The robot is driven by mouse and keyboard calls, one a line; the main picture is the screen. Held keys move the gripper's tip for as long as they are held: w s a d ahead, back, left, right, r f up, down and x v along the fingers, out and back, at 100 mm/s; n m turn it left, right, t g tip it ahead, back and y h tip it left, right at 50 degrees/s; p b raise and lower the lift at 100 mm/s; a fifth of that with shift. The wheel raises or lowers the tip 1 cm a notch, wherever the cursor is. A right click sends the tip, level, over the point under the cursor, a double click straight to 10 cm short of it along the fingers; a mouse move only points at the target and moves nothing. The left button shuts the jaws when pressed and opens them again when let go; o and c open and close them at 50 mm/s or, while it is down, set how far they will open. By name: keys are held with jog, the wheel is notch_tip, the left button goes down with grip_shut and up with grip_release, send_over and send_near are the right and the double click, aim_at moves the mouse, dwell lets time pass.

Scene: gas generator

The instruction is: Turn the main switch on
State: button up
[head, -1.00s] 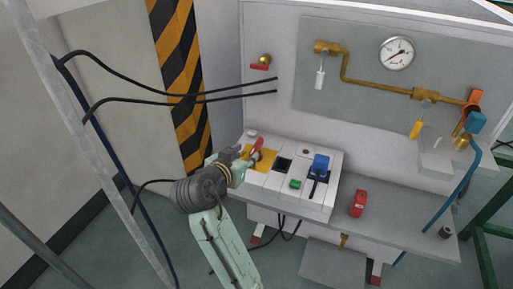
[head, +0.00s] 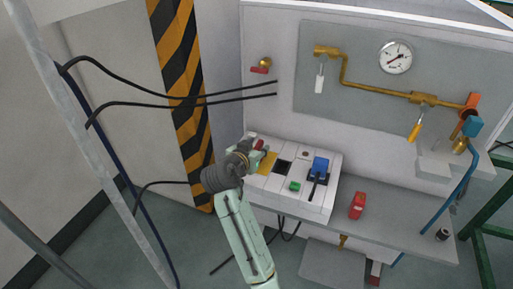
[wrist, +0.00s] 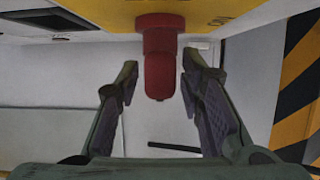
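The main switch is a red handle (wrist: 160,70) on a yellow plate (wrist: 110,10). In the wrist view the handle points down toward my gripper, and the letters "ON" show at the plate's right. My gripper (wrist: 160,95) is open, with one finger on each side of the handle and a visible gap on both sides. In the head view my gripper (head: 256,158) is at the left end of the white control panel (head: 315,208), over the yellow plate (head: 268,164). It hides most of the handle; only a bit of red (head: 259,144) shows.
On the panel, right of the plate, are a black square (head: 283,167), a green button (head: 294,186) and a blue switch (head: 320,165). A red box (head: 357,205) stands on the bench farther right. Black cables (head: 180,100) run to the wall above my arm.

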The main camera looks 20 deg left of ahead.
grip_shut()
jog(key=shift+d, duration=0.1)
dwell(0.5)
